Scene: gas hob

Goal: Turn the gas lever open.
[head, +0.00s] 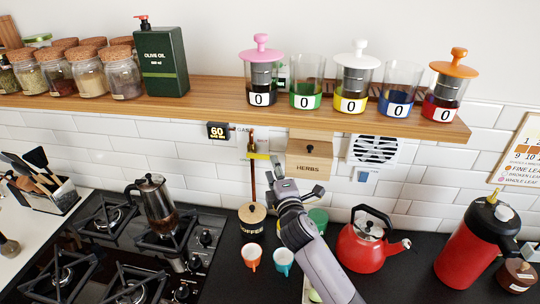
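The gas lever (258,156) is a small yellow handle on a copper pipe (253,185) that runs down the tiled wall under the wooden shelf. It lies roughly crosswise to the pipe. My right gripper (298,178) is just right of and below the lever, with its arm coming up from the bottom. Its fingers look spread, with nothing seen between them. One fingertip is close to the lever's right end; I cannot tell whether they touch. My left gripper is not in view.
The coffee canister (252,222), an orange cup (253,257) and a teal cup (284,262) stand near my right arm. A red kettle (362,248) is to its right. The gas hob (128,245) is at left.

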